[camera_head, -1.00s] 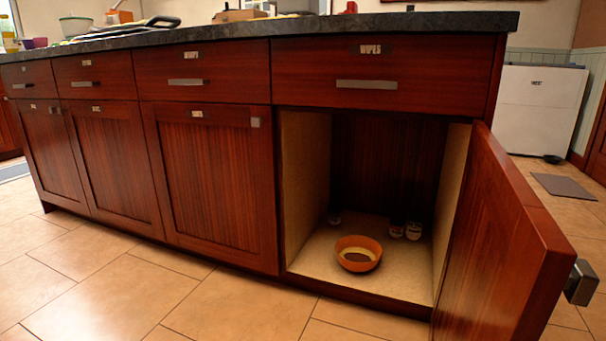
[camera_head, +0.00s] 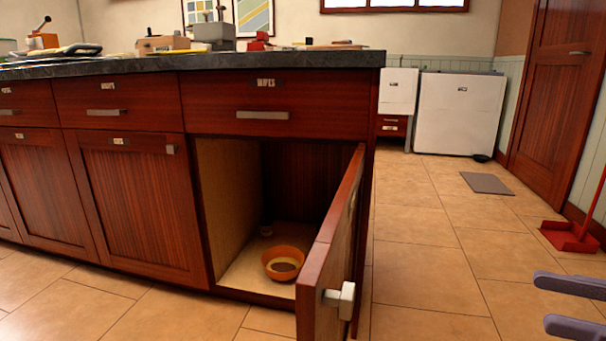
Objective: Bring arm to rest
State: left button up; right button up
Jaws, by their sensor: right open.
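My right gripper (camera_head: 572,305) shows at the lower right edge. Its two purple-grey fingers are apart, with floor between them and nothing held. It is to the right of the open cabinet door (camera_head: 330,255), apart from it. The door stands swung out towards me, with a pale square knob (camera_head: 341,299) on it. My left gripper is out of view. An orange bowl (camera_head: 284,263) sits on the cabinet floor. The door hides the right part of the cabinet inside.
The dark countertop (camera_head: 200,62) carries boxes and tools. Tiled floor (camera_head: 420,250) is clear to the right of the door. A red dustpan (camera_head: 570,236) lies near the right wall, a grey mat (camera_head: 487,183) lies farther back, and a white appliance (camera_head: 460,115) stands behind.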

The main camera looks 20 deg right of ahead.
jog(key=w+a+r+m+h+p, duration=0.1)
jog(key=a+r+m+h+p, duration=0.3)
jog(key=r+p, duration=0.6)
jog(key=w+a+r+m+h+p, duration=0.2)
jog(key=a+r+h+p, duration=0.35)
jog(key=p, duration=0.85)
jog(key=s+a+r+g+h+p, duration=0.1)
jog(key=s+r+g+p, duration=0.2)
jog(key=s+r+p, duration=0.35)
jog(key=s+a+r+m+g+h+p, duration=0.1)
jog(key=s+a+r+g+p, duration=0.15)
jog(key=r+p, duration=0.65)
jog(key=s+r+g+h+p, duration=0.1)
jog(key=s+r+g+p, duration=0.2)
jog(key=s+r+p, duration=0.45)
notch_tip(320, 180, up, 36)
jog(key=w+p, duration=0.2)
jog(key=p, duration=3.1)
jog(key=shift+w, duration=0.4)
